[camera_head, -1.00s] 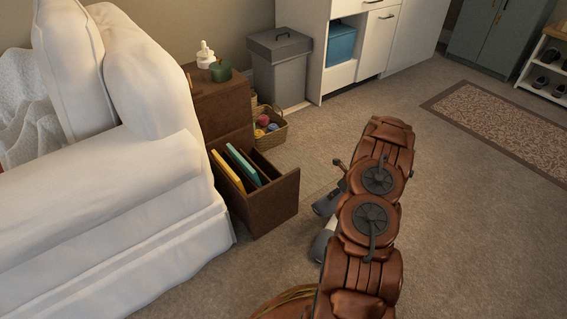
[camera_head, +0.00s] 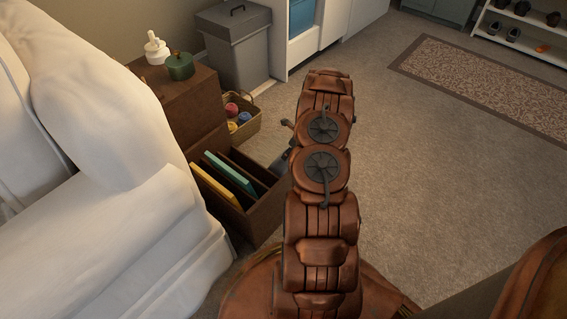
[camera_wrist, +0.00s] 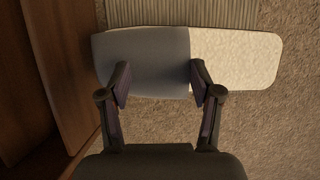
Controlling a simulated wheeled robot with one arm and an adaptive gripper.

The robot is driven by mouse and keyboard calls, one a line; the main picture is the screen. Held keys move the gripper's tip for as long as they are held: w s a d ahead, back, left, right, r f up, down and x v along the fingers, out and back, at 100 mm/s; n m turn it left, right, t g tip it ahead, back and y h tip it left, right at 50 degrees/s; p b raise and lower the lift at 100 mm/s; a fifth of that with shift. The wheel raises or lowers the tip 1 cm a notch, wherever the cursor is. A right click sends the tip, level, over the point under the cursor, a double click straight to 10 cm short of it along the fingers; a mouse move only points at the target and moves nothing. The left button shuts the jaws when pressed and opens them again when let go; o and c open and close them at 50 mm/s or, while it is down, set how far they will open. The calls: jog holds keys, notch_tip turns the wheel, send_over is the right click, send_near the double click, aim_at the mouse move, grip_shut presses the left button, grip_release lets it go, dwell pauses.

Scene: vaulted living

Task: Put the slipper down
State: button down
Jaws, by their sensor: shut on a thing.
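In the wrist view the slipper (camera_wrist: 146,50) has a blue-grey upper part and a pale, cream sole area at right. It lies crosswise between the fingers of my gripper (camera_wrist: 160,82), which is shut on it. Carpet shows below and around the slipper; I cannot tell whether it touches the floor. In the head view my arm hides most of the gripper, and only a dark grey bit of it shows beside the open drawer (camera_head: 262,213). I cannot make out the slipper there.
A ribbed grey mat (camera_wrist: 182,12) lies beyond the slipper. The open brown drawer holds a yellow (camera_head: 214,184) and a teal book (camera_head: 230,172). A basket (camera_head: 243,128) with balls stands behind it. A white sofa (camera_head: 110,220) is at left; open carpet (camera_head: 430,190) is at right.

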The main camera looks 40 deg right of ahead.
notch_tip(320, 180, down, 9)
jog(key=b, duration=0.3)
jog(key=shift+s, duration=0.15)
jog(key=shift+c, duration=1.1)
grip_release()
jog(key=shift+d, duration=0.1)
jog(key=p+v, duration=0.4)
jog(key=v, duration=0.8)
